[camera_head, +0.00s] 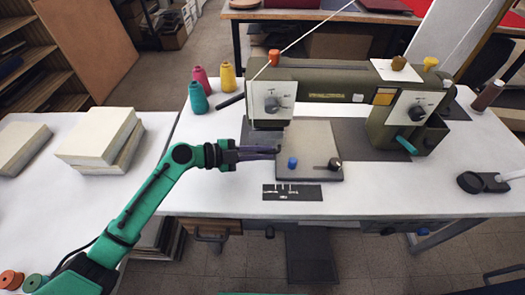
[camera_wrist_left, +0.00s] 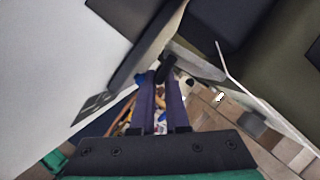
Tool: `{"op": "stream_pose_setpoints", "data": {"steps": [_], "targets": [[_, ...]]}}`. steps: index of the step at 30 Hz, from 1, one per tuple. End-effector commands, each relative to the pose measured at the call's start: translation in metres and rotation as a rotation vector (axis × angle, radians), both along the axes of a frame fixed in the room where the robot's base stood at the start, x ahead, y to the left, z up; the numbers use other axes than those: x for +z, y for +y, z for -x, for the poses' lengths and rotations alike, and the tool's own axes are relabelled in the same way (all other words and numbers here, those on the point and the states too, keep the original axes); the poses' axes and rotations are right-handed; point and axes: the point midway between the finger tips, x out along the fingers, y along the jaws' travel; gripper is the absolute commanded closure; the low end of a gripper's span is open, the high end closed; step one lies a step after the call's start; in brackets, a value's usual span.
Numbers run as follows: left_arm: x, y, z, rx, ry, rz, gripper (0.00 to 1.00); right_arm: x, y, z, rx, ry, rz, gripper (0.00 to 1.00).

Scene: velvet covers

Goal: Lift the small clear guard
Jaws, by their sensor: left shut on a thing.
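The green sewing machine (camera_head: 330,85) stands on the white table, with a pale flat plate (camera_head: 312,135) in front of its needle end. My left gripper (camera_head: 279,150) reaches in from the left, low over the left side of this plate. In the left wrist view its purple fingers (camera_wrist_left: 163,76) are close together, shut on a small dark piece (camera_wrist_left: 167,66) at their tips. I cannot tell whether this piece belongs to the small clear guard; no clear pane stands out in either view. My right gripper is not in view.
A blue knob (camera_head: 293,162) and a black knob (camera_head: 334,164) are on the plate near the gripper. Thread cones (camera_head: 198,98) stand at the left, and stacked pale blocks (camera_head: 100,135) lie farther left. The table front right of the plate is mostly clear.

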Motion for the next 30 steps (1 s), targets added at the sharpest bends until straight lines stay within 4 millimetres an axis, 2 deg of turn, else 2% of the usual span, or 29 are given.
{"op": "stream_pose_setpoints", "data": {"steps": [16,30], "targets": [[0.027,0.000,0.013,-0.003,0.475,-0.002,1.00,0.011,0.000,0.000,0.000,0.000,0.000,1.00],[0.054,0.000,0.012,-0.002,0.922,0.001,1.00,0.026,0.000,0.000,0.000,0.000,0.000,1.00]]}}
